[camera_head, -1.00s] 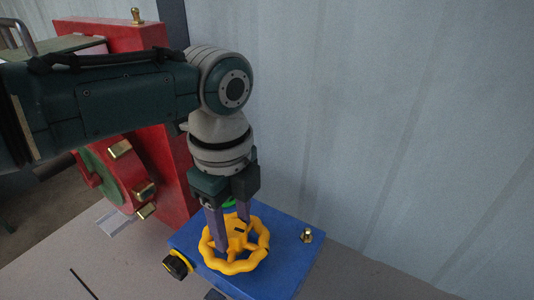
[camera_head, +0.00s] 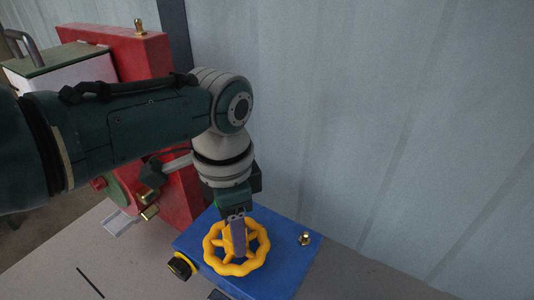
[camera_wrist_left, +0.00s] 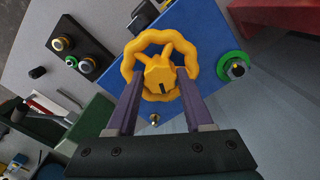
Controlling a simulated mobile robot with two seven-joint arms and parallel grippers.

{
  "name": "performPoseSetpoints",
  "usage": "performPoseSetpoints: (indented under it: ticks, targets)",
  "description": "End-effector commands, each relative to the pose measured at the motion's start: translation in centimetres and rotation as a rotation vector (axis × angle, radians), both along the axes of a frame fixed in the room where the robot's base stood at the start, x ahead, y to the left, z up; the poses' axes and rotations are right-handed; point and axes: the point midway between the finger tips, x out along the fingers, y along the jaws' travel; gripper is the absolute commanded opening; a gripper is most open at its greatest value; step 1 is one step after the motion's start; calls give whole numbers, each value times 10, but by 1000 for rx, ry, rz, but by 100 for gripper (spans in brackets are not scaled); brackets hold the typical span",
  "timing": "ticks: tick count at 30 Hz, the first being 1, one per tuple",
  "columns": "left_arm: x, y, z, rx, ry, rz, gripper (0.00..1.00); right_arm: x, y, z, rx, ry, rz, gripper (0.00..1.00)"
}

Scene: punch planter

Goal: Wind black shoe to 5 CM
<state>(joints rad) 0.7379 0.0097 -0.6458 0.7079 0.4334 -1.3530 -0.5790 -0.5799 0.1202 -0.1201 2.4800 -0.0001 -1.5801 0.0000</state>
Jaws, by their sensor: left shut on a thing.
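A yellow handwheel (camera_head: 210,258) with a wavy rim sits on a blue block (camera_head: 285,258). My left gripper (camera_head: 239,250) points down into the wheel. In the left wrist view, its two purple fingers (camera_wrist_left: 159,80) are shut on the yellow hub (camera_wrist_left: 158,76), one on each side. No 5 CM mark is readable. My right gripper is out of view.
A black knob with a yellow ring (camera_head: 180,266) stands at the block's left side. A brass fitting (camera_head: 305,239) stands on its right. A red panel (camera_head: 180,190) rises behind left, and a pale corrugated wall (camera_head: 390,120) closes the back. The grey tabletop at front left is mostly clear.

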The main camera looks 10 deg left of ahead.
Motion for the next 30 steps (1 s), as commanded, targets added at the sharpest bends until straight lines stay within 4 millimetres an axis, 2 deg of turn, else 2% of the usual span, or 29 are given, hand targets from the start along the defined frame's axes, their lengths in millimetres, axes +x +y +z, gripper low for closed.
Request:
performPoseSetpoints:
  ticks: [30]
  targets:
    - [-1, -3, 2, -3, 7, 965, 0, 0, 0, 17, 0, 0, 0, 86]
